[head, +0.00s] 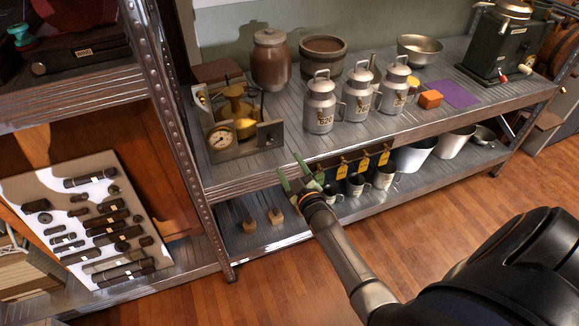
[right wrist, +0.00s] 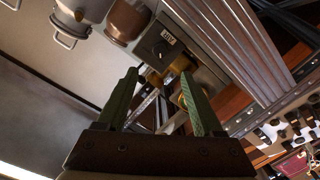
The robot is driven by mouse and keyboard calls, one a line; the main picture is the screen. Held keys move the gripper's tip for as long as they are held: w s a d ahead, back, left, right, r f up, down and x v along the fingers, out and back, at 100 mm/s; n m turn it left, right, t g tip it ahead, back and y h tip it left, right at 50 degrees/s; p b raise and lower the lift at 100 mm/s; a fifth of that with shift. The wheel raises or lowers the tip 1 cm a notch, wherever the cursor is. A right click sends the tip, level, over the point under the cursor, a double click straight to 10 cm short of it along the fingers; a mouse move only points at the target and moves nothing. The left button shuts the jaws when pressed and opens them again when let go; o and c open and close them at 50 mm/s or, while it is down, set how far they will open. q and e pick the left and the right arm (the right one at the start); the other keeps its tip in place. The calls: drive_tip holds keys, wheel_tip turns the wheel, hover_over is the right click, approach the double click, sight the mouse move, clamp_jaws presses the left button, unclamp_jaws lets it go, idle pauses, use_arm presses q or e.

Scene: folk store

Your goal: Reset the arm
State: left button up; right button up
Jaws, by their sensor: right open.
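My right arm reaches up from the lower right in the head view. Its gripper (head: 298,176) is in front of the edge of the upper shelf board, below the gauge device. In the right wrist view its two green fingers (right wrist: 165,95) stand apart with nothing held between them. The gauge device with a dark tagged plate (right wrist: 160,47) shows beyond the fingers there. My left gripper does not show in either view.
Mugs (head: 355,184) and white buckets (head: 415,155) stand on the lower shelf. The wooden floor (head: 480,190) in front is clear.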

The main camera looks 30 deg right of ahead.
drive_tip(key=s+a+f+m+g+y+p, duration=0.1)
drive_tip(key=s+a+f+g+y, duration=0.2)
drive_tip(key=s+a, duration=0.6)
drive_tip(key=s+a+f+m+g+y+p, duration=0.1)
drive_tip(key=s+a+f+g+y+p, duration=0.1)
drive_tip(key=s+a, duration=0.8)
drive_tip(key=s+f+g+y, duration=0.1)
drive_tip(key=s+g, duration=0.1)
drive_tip(key=s, duration=0.6)
drive_tip(key=shift+s+g+p, duration=0.15)
drive_tip(key=shift+g+p, duration=0.15)
